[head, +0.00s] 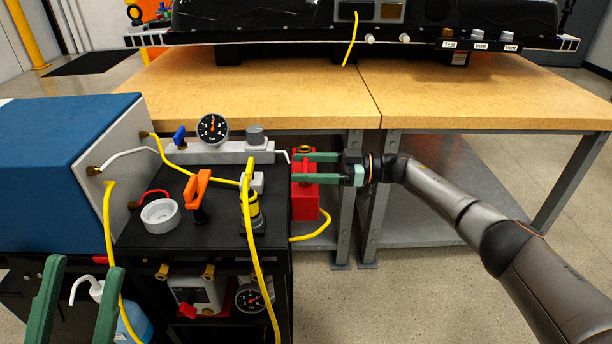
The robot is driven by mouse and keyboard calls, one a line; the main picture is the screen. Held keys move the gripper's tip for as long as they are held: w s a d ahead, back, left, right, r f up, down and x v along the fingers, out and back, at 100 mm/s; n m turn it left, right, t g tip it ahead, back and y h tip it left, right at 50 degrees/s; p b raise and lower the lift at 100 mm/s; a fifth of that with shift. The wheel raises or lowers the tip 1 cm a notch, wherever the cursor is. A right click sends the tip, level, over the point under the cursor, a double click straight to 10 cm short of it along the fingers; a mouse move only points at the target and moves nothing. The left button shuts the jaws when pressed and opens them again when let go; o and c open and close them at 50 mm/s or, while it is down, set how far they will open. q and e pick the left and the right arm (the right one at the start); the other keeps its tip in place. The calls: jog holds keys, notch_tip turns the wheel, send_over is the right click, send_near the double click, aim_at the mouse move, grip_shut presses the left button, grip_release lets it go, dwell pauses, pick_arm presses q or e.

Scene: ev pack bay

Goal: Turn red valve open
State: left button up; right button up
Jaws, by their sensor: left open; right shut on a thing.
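A red block-shaped body (305,204) with a brass fitting on top hangs at the cart's right side, with a yellow hose near its lower end. I cannot tell whether it is the red valve. My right gripper (304,169) reaches in from the right; its green fingers are shut on this red body, one above the other, hiding part of it. On the manifold (215,152) a blue valve handle (180,137) stands upright left of a round gauge (212,129). My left gripper (85,266) is open and empty at the lower left, in front of the cart.
The black cart top (165,243) carries an orange-handled tool (199,195), a white cup (160,215) and a yellow-black cylinder (252,212). A blue machine (62,150) stands at left. Yellow hoses cross the cart. Wooden tables (460,95) stand behind; the floor at right is clear.

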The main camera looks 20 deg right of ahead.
pick_arm(q)
jog(key=shift+d+f+n+b, duration=0.1)
jog(key=shift+f+n+b, duration=0.2)
jog(key=shift+f+b, duration=0.8)
pick_arm(e)
jog(key=shift+a+r+n+g, duration=0.15)
jog(key=shift+n+g, duration=0.25)
jog(key=shift+g, duration=0.2)
pick_arm(q)
jog(key=shift+f, duration=0.2)
pick_arm(e)
jog(key=o, duration=1.2)
jog(key=shift+o, duration=0.2)
pick_arm(q)
jog(key=shift+w+f, duration=0.15)
jog(key=shift+f, duration=0.2)
pick_arm(e)
jog(key=v, duration=1.2)
jog(key=shift+d+f, duration=0.25)
jog(key=shift+f, duration=0.05)
